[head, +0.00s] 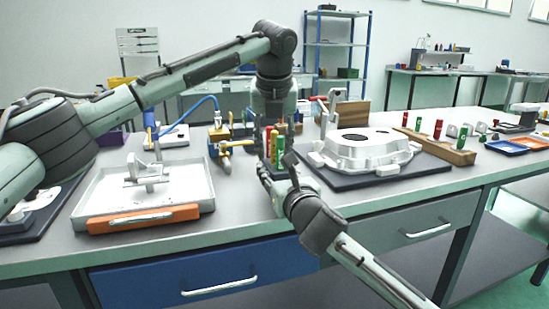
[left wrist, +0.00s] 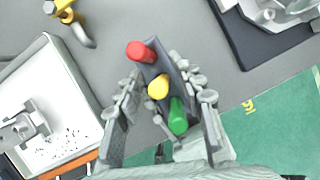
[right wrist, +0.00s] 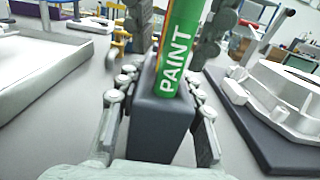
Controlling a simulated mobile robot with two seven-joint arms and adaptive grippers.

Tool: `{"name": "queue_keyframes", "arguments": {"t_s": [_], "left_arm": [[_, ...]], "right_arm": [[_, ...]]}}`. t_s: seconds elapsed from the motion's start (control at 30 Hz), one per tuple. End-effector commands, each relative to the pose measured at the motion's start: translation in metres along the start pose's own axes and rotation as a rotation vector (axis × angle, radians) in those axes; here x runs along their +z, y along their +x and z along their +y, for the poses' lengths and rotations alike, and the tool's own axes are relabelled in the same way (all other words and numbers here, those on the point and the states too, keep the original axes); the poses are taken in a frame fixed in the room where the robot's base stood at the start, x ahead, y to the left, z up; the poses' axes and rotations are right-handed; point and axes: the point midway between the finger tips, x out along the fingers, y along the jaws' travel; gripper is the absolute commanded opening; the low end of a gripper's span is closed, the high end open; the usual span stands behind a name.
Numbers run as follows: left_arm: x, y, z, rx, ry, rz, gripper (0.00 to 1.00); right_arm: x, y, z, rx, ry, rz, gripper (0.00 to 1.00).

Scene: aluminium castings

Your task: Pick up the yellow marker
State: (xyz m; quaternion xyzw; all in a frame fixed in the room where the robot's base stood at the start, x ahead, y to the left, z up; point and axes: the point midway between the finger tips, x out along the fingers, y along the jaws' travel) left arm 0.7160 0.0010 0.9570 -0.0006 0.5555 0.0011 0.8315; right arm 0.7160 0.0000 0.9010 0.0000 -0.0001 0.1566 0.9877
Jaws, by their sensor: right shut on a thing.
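A dark grey holder (right wrist: 160,125) stands on the bench with a red (left wrist: 141,51), a yellow (left wrist: 158,87) and a green marker (left wrist: 178,116) upright in a row. The yellow marker is in the middle, and the green one (right wrist: 178,50), labelled PAINT, largely hides it in the right wrist view. My left gripper (left wrist: 163,88) points down from above, its open fingers on either side of the row. My right gripper (right wrist: 157,98) comes from the front and is shut on the holder's sides. In the head view the grippers partly hide the holder.
A white tray (head: 88,203) with an orange handle lies left. A large casting (head: 365,150) on a dark mat is close on the right. A wooden rack (head: 455,156) with red and green cylinders stands beyond it. Yellow clamp-like fittings (head: 228,146) lie behind, left of the holder.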

Motion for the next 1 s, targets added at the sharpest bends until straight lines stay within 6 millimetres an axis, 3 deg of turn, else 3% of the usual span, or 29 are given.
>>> {"name": "queue_keyframes", "arguments": {"t_s": [0.3, 0.6, 0.87, 1.0], "left_arm": [[0.0, 0.007, 0.0, 0.0, 0.0, 0.001, 0.38], [0.0, 0.006, 0.0, 0.0, 0.0, 0.0, 0.01], [0.0, 0.006, -0.001, -0.001, 0.0, 0.0, 0.0], [0.004, -0.004, -0.001, -0.002, 0.0, -0.003, 0.0]], "right_arm": [[-0.001, 0.0, 0.0, 0.0, 0.0, 0.001, 0.05], [-0.001, 0.0, 0.0, 0.0, 0.0, 0.001, 0.05], [-0.001, 0.0, 0.0, 0.0, 0.0, 0.001, 0.05], [-0.001, 0.0, 0.0, 0.0, 0.0, 0.001, 0.05]]}}
